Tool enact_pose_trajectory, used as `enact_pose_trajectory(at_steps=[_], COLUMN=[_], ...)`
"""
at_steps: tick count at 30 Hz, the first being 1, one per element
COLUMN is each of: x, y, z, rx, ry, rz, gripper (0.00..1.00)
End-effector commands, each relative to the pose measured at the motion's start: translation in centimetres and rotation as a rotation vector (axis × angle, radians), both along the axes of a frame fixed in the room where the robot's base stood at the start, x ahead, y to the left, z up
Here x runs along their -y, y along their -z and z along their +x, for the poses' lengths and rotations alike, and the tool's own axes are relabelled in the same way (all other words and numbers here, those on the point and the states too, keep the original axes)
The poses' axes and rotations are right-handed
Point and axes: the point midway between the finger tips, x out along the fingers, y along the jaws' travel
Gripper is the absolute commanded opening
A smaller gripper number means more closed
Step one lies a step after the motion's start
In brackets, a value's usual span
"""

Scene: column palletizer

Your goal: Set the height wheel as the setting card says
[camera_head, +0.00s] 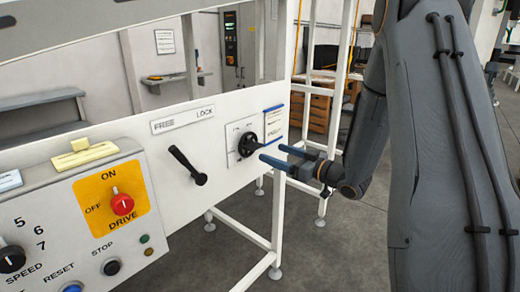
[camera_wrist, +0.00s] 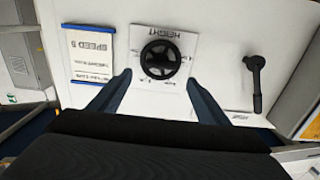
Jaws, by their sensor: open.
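The height wheel (camera_head: 247,145) is a black spoked wheel on a white plate. It also shows in the wrist view (camera_wrist: 160,45), with "HEIGHT" upside down and scale marks around it; its exact setting is too small to read. The setting card (camera_head: 275,122) has blue edges; in the wrist view the card (camera_wrist: 93,52) shows "SPEED 5" upside down, with other lines too blurred to read. My gripper (camera_head: 272,152) is open and empty. In the wrist view its fingertips (camera_wrist: 158,77) flank the wheel's near side, apart from its rim as far as I can tell.
A black lever (camera_head: 187,166) on the same panel tilts up-left toward "FREE" on the FREE/LOCK label (camera_head: 182,120). At left is a control box with a red drive knob (camera_head: 122,204) and speed knob (camera_head: 11,259). Open floor (camera_head: 340,245) lies below.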

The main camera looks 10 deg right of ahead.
Motion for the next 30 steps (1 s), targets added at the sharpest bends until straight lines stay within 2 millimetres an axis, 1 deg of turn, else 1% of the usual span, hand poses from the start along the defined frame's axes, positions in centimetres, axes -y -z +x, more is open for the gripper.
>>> enact_pose_trajectory(at_steps=[4,9,15,19,26,27,29,30], x=[-1.2,-2.8,-4.1,-4.4,-4.5,-4.5,-4.5,-4.5], y=[-0.1,-0.2,-0.1,-0.1,-0.1,-0.1,-0.1,-0.1], z=[1.3,3.5,5.4,5.9,6.0,6.0,6.0,6.0], rx=[0.002,0.002,0.001,0.002,0.002,0.002,0.001,0.001], ry=[-0.006,-0.006,-0.004,-0.002,-0.001,-0.001,-0.001,-0.001], rz=[0.001,0.000,0.000,0.000,0.001,0.000,0.000,0.000], gripper=[0.70,0.70,0.70,0.70,0.70,0.69,0.58,0.52])
